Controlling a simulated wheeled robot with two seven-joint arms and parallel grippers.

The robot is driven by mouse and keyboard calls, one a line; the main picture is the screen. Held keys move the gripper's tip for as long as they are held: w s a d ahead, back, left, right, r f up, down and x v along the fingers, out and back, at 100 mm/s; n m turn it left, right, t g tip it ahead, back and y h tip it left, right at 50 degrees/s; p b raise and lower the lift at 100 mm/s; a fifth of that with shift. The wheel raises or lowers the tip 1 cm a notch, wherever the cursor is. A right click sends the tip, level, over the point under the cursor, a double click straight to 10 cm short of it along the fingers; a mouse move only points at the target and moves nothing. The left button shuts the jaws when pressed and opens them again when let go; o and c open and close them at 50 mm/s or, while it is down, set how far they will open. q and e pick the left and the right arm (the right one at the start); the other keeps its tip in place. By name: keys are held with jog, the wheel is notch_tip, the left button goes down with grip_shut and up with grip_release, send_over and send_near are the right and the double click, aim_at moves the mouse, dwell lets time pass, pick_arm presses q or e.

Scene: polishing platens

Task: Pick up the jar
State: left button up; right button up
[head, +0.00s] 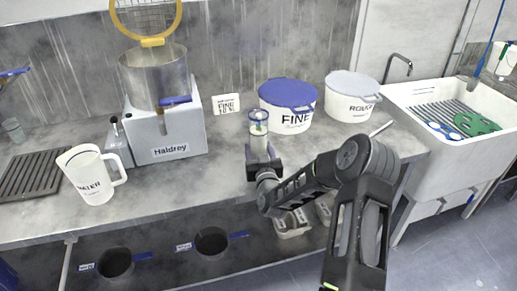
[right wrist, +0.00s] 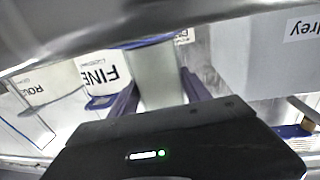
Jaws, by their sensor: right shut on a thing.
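In the right wrist view the jar (right wrist: 158,76) is a pale, see-through cylinder between the two fingers (right wrist: 158,92). The gripper hides its lower part in the head view, so I cannot tell whether it touches the counter. My left gripper is not in view.
The FINE tub (head: 290,119) with a blue lid and the ROUGH tub (head: 351,108) stand behind the jar. The Haldrey machine (head: 170,137) and a white WATER jug (head: 88,187) are to the left. A sink (head: 470,151) is at right. Counter (head: 215,180) left of the jar is clear.

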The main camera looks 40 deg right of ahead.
aim_at(258, 123)
grip_shut()
jog(key=shift+r, duration=0.1)
notch_tip(258, 123, up, 10)
jog(key=shift+r+b, duration=0.1)
jog(key=shift+b, duration=0.7)
dwell(0.5)
